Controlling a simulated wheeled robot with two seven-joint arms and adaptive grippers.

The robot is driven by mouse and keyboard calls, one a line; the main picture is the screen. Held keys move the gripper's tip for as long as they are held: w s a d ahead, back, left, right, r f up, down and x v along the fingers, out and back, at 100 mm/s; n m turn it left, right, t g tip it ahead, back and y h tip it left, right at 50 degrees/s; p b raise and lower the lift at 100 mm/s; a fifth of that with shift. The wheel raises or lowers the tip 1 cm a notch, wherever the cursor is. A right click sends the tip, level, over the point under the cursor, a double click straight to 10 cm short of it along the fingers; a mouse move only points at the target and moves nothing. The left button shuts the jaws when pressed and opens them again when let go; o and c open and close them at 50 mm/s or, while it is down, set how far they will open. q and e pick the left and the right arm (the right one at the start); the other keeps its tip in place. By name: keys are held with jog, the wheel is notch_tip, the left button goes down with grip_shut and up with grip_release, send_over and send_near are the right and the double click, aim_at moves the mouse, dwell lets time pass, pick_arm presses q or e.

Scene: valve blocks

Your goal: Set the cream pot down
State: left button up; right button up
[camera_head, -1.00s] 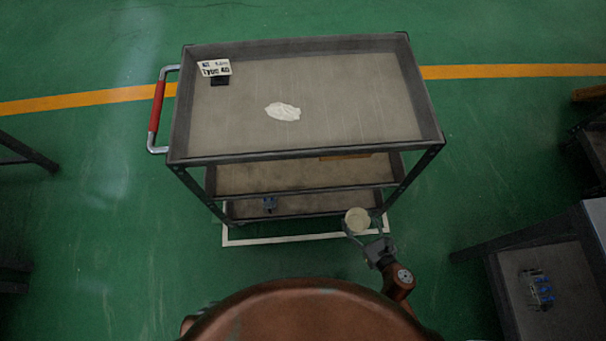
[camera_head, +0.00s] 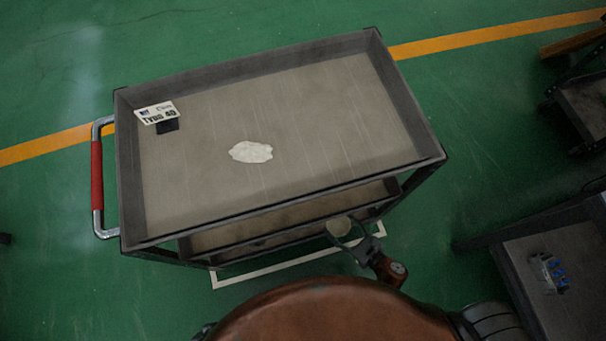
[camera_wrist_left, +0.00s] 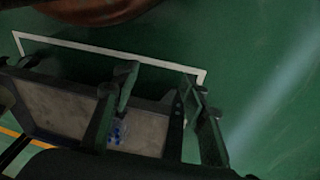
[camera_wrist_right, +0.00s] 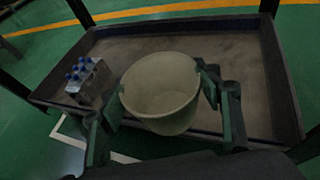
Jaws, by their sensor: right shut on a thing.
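The cream pot (camera_head: 338,227) is a round, open-topped vessel. My right gripper (camera_head: 350,242) holds it beside the front right of the cart, below the level of the top tray. In the right wrist view the pot (camera_wrist_right: 160,88) sits between the two fingers (camera_wrist_right: 163,100), its mouth facing the camera and looking empty. A lower cart shelf (camera_wrist_right: 235,55) shows behind it. My left gripper (camera_wrist_left: 158,120) shows only in its own wrist view, fingers apart with nothing between them.
A blue-capped valve block (camera_wrist_right: 88,78) stands on the lower shelf, left of the pot. Another cart (camera_head: 580,285) stands at right. White lines mark the floor.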

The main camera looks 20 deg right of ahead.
jog(key=w+f+b, duration=0.2)
jog(key=w+f, duration=0.1)
jog(key=w, duration=0.1)
jog(key=w+a+f+b, duration=0.1)
jog(key=w+f+b, duration=0.2)
jog(key=w, duration=0.1)
jog(key=w+a+f+b, duration=0.1)
jog(key=w+f+b, duration=0.1)
jog(key=w, duration=0.3)
jog(key=shift+f, duration=0.8)
jog(key=shift+w+f+b, duration=0.2)
jog(key=shift+f+b, duration=0.05)
jog(key=shift+b, duration=0.1)
notch_tip(320, 180, down, 2)
jog(key=shift+a+b, duration=0.1)
jog(key=shift+b, duration=0.7)
jog(key=shift+f, duration=0.3)
jog(key=shift+f+b, duration=0.2)
jog(key=shift+b, duration=0.25)
pick_arm(q)
jog(key=w+d+f+t, duration=0.1)
jog(key=w+f+t, duration=0.1)
jog(key=f, duration=0.5)
jog(key=w+d+f+t+h, duration=0.1)
jog(key=w+f+t, duration=0.2)
jog(key=f+t, duration=0.2)
notch_tip(320, 180, down, 2)
jog(key=shift+d+f+m, duration=0.15)
jog(key=shift+d+m, duration=0.15)
jog(key=shift+d, duration=0.05)
